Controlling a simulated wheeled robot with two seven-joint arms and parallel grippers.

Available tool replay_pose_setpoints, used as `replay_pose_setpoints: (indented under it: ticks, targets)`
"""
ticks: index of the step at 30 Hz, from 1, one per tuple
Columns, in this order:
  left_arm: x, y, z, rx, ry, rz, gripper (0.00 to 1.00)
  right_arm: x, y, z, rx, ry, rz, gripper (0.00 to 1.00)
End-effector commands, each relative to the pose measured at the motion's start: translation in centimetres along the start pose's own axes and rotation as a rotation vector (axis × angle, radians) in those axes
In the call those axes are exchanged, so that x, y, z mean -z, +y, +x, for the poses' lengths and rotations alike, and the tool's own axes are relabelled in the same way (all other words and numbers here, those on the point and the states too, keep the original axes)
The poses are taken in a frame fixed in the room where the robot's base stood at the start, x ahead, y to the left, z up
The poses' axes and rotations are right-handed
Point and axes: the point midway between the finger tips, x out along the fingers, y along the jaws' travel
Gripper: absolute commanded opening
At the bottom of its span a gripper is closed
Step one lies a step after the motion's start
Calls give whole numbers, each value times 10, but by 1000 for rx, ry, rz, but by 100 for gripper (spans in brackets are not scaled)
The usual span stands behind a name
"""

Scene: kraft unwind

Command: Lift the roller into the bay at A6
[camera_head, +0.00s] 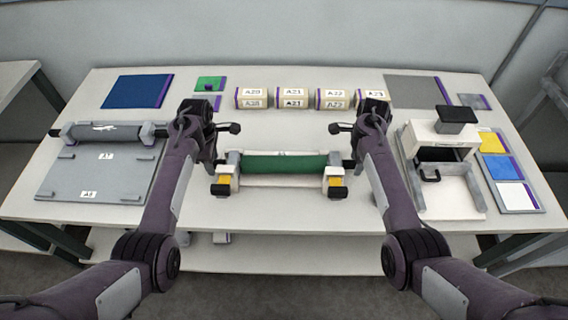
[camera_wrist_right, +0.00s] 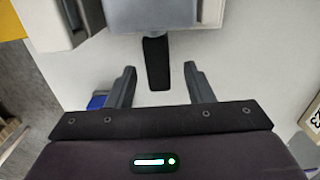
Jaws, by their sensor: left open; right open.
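A green roller (camera_head: 284,165) lies level across a white and grey stand (camera_head: 280,181) at the middle of the table. My right gripper (camera_head: 352,154) is at the roller's right end. In the right wrist view its fingers (camera_wrist_right: 159,75) are open on either side of a black shaft end (camera_wrist_right: 156,65), apart from it. My left gripper (camera_head: 211,151) is open near the roller's left end; its fingertips are partly hidden. A grey panel (camera_head: 60,180) at the left carries two labels (camera_head: 88,194); the nearer seems to read A6. A dark grey roller (camera_head: 100,133) lies along its back.
A white press-like unit with a black top (camera_head: 456,116) stands at the right, beside coloured cards (camera_head: 502,167). A blue sheet (camera_head: 137,91) lies back left. The table front strip is clear.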

Motion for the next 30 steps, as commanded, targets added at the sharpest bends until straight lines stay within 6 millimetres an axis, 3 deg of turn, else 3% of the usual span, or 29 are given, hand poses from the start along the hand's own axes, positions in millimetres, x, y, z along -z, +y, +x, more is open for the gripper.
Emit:
replay_pose_setpoints:
  ticks: [7, 17, 28, 30]
  targets:
    - [0, 0, 24, 0, 1, 0, 47, 0, 0, 24, 0, 0, -2, 47]
    - [0, 0, 27, -1, 0, 1, 47, 0, 0, 27, 2, 0, -2, 47]
    - [0, 0, 27, -1, 0, 1, 0, 0, 0, 27, 1, 0, -2, 0]
    - [0, 0, 27, -1, 0, 1, 0, 0, 0, 27, 1, 0, -1, 0]
